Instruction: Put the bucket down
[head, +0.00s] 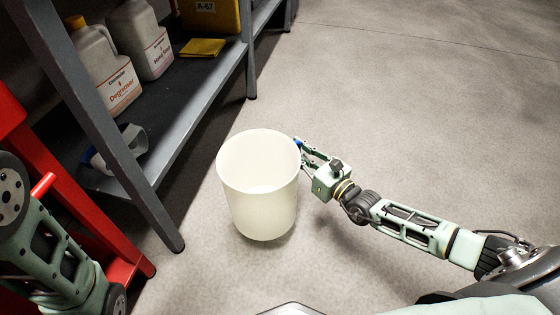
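The bucket (262,205) is a plain cream-white open cylinder, upright and empty as far as I see inside. It is over the grey floor in front of the shelf; whether its base touches the floor is hard to tell. My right gripper (302,152) is at the bucket's right rim. Its fingers meet the rim there and appear closed on the wall, with the inner finger partly hidden. My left arm shows at the lower left edge, but its gripper is outside the picture.
A grey metal shelf (190,108) at left holds jugs labelled Degreaser (108,75) and Hand Soap (142,40), a yellow cloth (202,48) and a yellow bin (208,14). A spray bottle (120,148) lies lower. A red frame (100,235) stands at left. Floor at right is clear.

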